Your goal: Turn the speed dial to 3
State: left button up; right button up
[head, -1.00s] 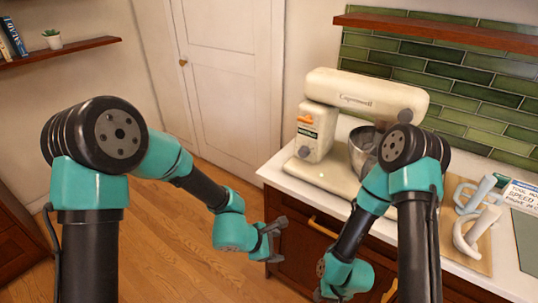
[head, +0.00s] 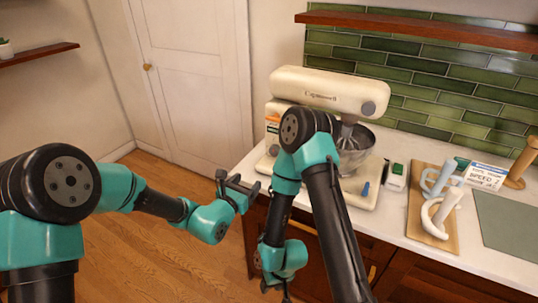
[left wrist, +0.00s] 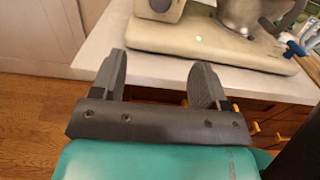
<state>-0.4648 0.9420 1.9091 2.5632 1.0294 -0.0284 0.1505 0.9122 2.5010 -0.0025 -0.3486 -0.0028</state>
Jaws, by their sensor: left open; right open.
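A cream stand mixer (head: 325,90) stands on the white counter with a steel bowl (head: 357,150) under its head. Its column carries an orange and green marked patch (head: 272,126), partly hidden by my right arm. A dark round knob (left wrist: 160,5) shows on the column at the top of the left wrist view; I cannot read any dial setting. My left gripper (head: 238,184) is open and empty at the counter's front left corner, apart from the mixer; its fingers (left wrist: 160,68) point toward the mixer base. My right gripper (head: 276,290) is open, low before the cabinets.
A board (head: 448,238) with white and blue-grey tools lies right of the mixer. A card (head: 486,177) reading "SPEED" stands behind it; its number is unclear. A small white and green box (head: 396,176) and a blue item (head: 365,189) sit near the base. A wooden shelf (head: 430,28) hangs above.

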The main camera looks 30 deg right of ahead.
aim_at(273, 153)
pick_arm(q)
jog(key=shift+d, duration=0.1)
jog(key=x, duration=1.7)
jog(key=shift+d, duration=0.15)
jog(key=c, duration=0.9)
jog(key=shift+m, duration=0.9)
jog(key=o, duration=0.9)
